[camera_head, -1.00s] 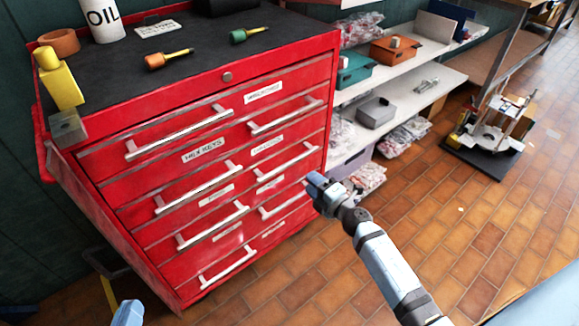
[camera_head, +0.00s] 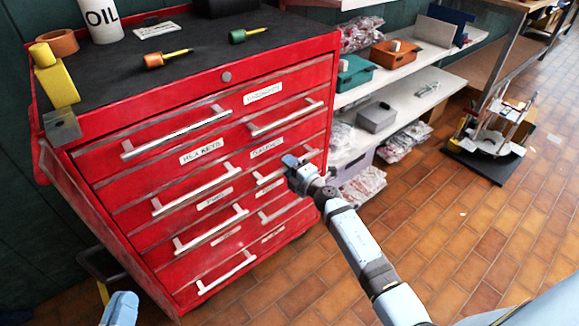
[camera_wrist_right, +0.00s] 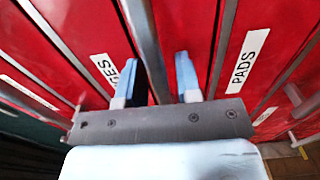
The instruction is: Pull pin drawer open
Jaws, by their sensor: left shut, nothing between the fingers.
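The red cabinet (camera_head: 110,170) has several shut drawers with pale bar handles and white labels. A short label in the lower left column (camera_head: 213,199) is too blurred to read, so I cannot tell which drawer is the pin drawer. My right gripper (camera_head: 298,163) is at the cabinet's right column and hides part of a handle there. In the right wrist view this gripper (camera_wrist_right: 156,65) is open. A grey bar (camera_wrist_right: 146,40) runs between its separated fingers; contact is unclear. A "PADS" label (camera_wrist_right: 247,58) is to the right. My left gripper (camera_head: 121,308) is low at left, partly cut off.
On the cabinet top are an oil can (camera_head: 103,20), two screwdrivers (camera_head: 160,59) and a yellow object (camera_head: 55,80). Shelves (camera_head: 400,70) with bins stand to the right.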

